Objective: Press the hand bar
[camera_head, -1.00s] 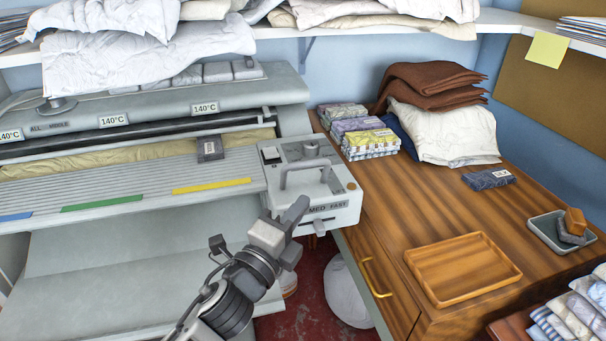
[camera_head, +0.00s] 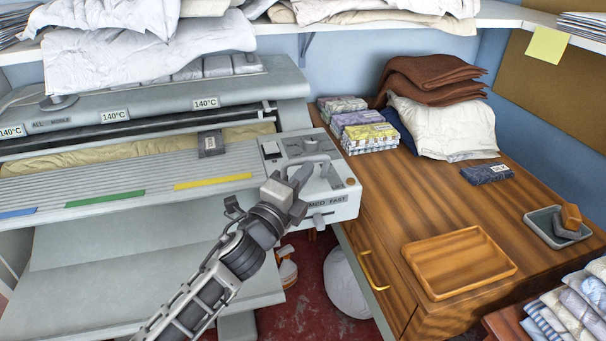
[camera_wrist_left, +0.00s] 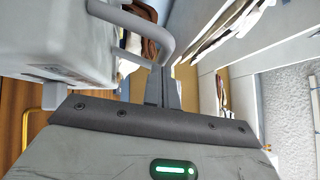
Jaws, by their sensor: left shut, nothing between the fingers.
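The grey hand bar (camera_head: 322,159) stands on the pale control box (camera_head: 335,205) at the right end of the ironer. Part of it is hidden behind my left gripper (camera_head: 300,171). In the left wrist view the bar (camera_wrist_left: 128,20) curves across the upper left, close to the shut fingertips of the left gripper (camera_wrist_left: 163,72). The fingers are shut and empty, beside the bar; I cannot tell whether they touch it. My right gripper is not in view.
The ironer's slatted feed table (camera_head: 110,183) lies left of the box. A wooden counter (camera_head: 440,205) is on the right, with a tray (camera_head: 457,262) and folded cloth stacks. A shelf with linen (camera_head: 375,25) runs above. Red floor shows below the box.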

